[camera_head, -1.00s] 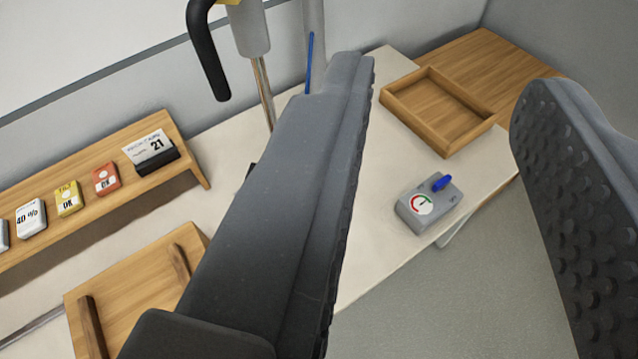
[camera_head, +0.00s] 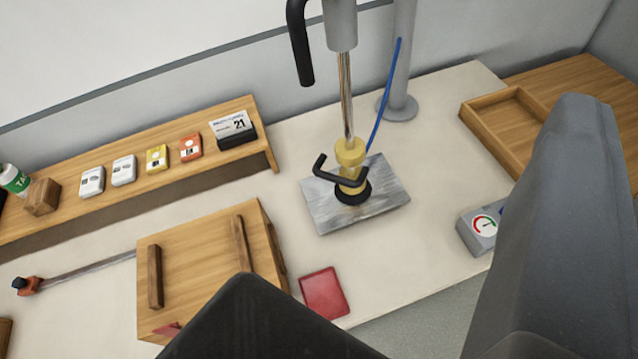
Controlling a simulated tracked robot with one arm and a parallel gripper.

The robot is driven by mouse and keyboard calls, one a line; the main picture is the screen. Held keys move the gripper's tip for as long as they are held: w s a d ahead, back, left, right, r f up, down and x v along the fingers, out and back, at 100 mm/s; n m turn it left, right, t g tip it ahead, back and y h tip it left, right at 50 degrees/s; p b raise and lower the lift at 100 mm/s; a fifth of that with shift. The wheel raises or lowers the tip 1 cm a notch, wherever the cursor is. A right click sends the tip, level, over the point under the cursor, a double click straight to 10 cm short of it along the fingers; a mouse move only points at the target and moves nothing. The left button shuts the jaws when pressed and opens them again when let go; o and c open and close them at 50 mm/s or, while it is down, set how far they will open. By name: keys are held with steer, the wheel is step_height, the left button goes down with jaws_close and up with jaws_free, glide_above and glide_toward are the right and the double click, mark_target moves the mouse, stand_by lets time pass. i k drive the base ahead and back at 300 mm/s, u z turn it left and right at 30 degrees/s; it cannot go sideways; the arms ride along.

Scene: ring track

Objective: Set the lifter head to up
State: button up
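The lifter stands mid-bench, with a grey post (camera_head: 402,60) behind it, a blue hose, and a grey cylinder (camera_head: 341,25) with a black lever (camera_head: 300,40) on its left. A thin metal rod runs down to the yellow lifter head (camera_head: 350,152). The head has a black handle, and its black cup rests on a metal plate (camera_head: 315,207), so it looks low. A grey finger of my gripper (camera_head: 560,210) fills the lower right, apart from the lifter; a dark part of mine is at bottom centre. The finger gap is not clearly visible, and nothing held shows.
A grey gauge box (camera_head: 474,235) is partly hidden by my finger. A wooden tray (camera_head: 482,130) is back right. A wooden box with two bars (camera_head: 198,265) and a red square (camera_head: 324,293) lie front left. A shelf (camera_head: 262,150) holds small cards and a calendar.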

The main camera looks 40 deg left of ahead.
mark_target(345, 175)
steer(key=k, duration=0.85)
steer(key=u, duration=0.6)
steer(key=i, duration=1)
steer(key=z, duration=0.1)
